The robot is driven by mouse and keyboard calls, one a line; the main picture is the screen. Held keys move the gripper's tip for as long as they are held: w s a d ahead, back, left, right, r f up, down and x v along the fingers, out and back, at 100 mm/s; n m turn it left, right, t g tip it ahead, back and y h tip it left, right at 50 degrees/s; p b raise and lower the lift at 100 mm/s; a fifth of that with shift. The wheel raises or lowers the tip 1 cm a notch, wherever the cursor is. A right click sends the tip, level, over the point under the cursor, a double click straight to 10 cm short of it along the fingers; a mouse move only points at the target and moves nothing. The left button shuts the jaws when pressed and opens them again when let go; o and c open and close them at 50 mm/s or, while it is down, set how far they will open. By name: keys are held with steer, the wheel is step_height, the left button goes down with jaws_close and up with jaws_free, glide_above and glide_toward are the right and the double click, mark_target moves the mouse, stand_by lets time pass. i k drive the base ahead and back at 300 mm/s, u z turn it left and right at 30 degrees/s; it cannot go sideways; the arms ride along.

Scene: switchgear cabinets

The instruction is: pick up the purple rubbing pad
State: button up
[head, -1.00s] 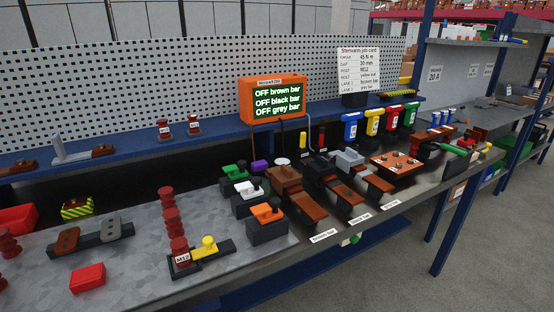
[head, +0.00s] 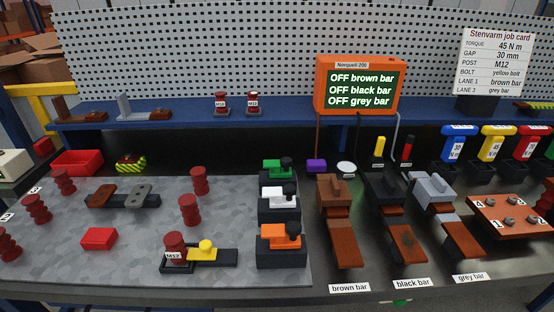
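The purple rubbing pad (head: 316,166) is a small purple block in the head view. It lies on the dark bench strip below the orange display, right of the green block (head: 278,169) and left of a round white disc (head: 346,169). Its top and front look clear, with nothing on it. My gripper is not in view.
The orange display (head: 359,84) stands behind the pad, with cables hanging down. The brown bar unit (head: 338,196) stands in front. White (head: 278,203) and orange (head: 281,246) blocks with black knobs flank the left. A blue shelf (head: 190,113) runs behind.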

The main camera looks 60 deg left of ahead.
mark_target(313, 167)
steer(key=u, duration=1)
steer(key=i, duration=0.9)
steer(key=u, duration=0.95)
